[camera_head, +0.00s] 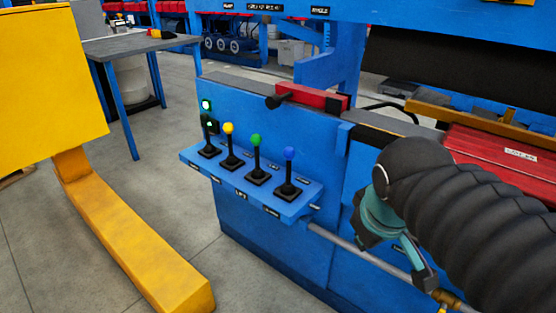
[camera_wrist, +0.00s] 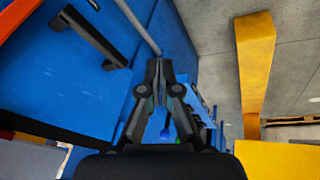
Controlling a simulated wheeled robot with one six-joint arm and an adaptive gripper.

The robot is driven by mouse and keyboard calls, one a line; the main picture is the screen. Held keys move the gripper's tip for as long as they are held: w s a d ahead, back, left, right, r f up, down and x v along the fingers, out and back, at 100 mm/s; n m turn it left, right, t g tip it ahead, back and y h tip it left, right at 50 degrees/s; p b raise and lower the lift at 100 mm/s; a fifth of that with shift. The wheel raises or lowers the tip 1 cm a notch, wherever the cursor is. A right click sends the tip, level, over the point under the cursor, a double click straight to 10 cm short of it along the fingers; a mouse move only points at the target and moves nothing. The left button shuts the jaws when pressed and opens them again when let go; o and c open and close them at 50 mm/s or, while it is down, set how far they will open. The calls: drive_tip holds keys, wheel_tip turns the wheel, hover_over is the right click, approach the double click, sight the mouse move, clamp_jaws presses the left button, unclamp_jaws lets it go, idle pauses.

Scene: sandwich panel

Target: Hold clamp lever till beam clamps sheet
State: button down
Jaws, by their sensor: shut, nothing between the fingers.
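A row of several black levers stands on a blue shelf (camera_head: 240,190) on the front of the blue machine. They include a yellow-knobbed lever (camera_head: 228,129), a green-knobbed lever (camera_head: 256,140) and a blue-knobbed lever (camera_head: 289,154). The shelf labels are too small to read, so I cannot tell which is the clamp lever. My gripper (camera_head: 398,262) is right of the shelf, apart from the levers, partly hidden by my arm. In the wrist view my gripper (camera_wrist: 158,72) is shut and empty. A blue knob (camera_wrist: 167,134) shows between its finger linkages. The beam and sheet cannot be clearly made out.
A grey pipe (camera_head: 345,245) runs along the machine front below the shelf, near my gripper. A yellow post and foot (camera_head: 130,235) stand left, with open floor between. A red block (camera_head: 310,95) lies on the machine's top edge. A grey table (camera_head: 135,43) stands behind.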

drive_tip(key=w+a+r+n+h+b, duration=0.1)
drive_tip(key=w+a+r+n+h, duration=0.1)
drive_tip(key=w+a+n, duration=0.6)
drive_tip(key=w+a+r+n+t+h+b, duration=0.1)
drive_tip(key=w+a+r+n, duration=0.3)
drive_tip(key=w+a+n, duration=0.4)
drive_tip(key=a+n+h+b, duration=0.1)
drive_tip(key=a+n, duration=0.4)
drive_tip(key=a, duration=0.1)
drive_tip(key=shift+w+a+r+h, duration=0.15)
drive_tip(key=shift+w+r+h, duration=0.15)
drive_tip(key=shift+w+r, duration=0.1)
drive_tip(key=b, duration=0.3)
approach(288, 171)
drive_tip(key=shift+w+r+x, duration=0.1)
drive_tip(key=shift+w+x, duration=0.1)
drive_tip(key=shift+x, duration=0.7)
drive_tip(key=shift+w+r+x, duration=0.15)
drive_tip(key=shift+w+x, duration=0.05)
drive_tip(key=shift+x, duration=0.7)
